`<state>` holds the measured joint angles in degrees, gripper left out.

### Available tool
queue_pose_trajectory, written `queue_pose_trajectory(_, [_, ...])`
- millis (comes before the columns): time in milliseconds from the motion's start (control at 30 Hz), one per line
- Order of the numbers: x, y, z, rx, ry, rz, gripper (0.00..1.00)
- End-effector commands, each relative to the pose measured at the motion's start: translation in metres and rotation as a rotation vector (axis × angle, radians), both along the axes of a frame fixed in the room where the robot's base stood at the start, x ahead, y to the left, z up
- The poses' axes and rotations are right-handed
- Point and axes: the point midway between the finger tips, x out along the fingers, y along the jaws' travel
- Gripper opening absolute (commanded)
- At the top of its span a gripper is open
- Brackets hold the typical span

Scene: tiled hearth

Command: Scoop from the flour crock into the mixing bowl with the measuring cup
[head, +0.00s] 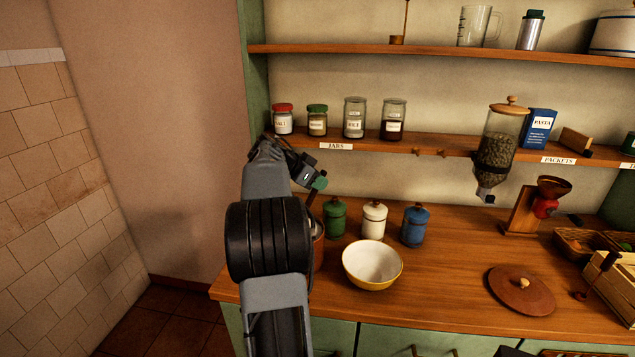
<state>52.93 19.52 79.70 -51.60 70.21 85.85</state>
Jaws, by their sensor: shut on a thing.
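The flour crock (318,252) is a reddish-brown pot on the counter, mostly hidden behind my arm, with only its right side showing. The mixing bowl (372,262), white inside and yellow outside, stands just right of it and looks empty. My gripper (311,177) is above the crock, shut on what appears to be the measuring cup (320,184). Its green handle end shows at the jaws, and a thin dark stem runs down toward the crock. The cup's scoop is hidden, so I cannot tell whether it is inside the crock or holds flour.
Green (334,218), white (374,220) and blue (415,226) canisters stand behind the bowl. A round brown lid (518,292) lies at right. A grain dispenser (498,150) hangs from the jar shelf (365,145). The counter between bowl and lid is clear.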

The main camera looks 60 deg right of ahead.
Motion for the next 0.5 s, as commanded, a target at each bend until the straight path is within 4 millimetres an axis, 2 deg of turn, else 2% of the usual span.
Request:
queue_pose_trajectory(33, [0.0, 0.0, -0.009, 0.0, -0.001, -0.001, 0.0])
queue_pose_trajectory(500, [0.0, 0.0, -0.048, 0.0, -0.001, -0.001, 0.0])
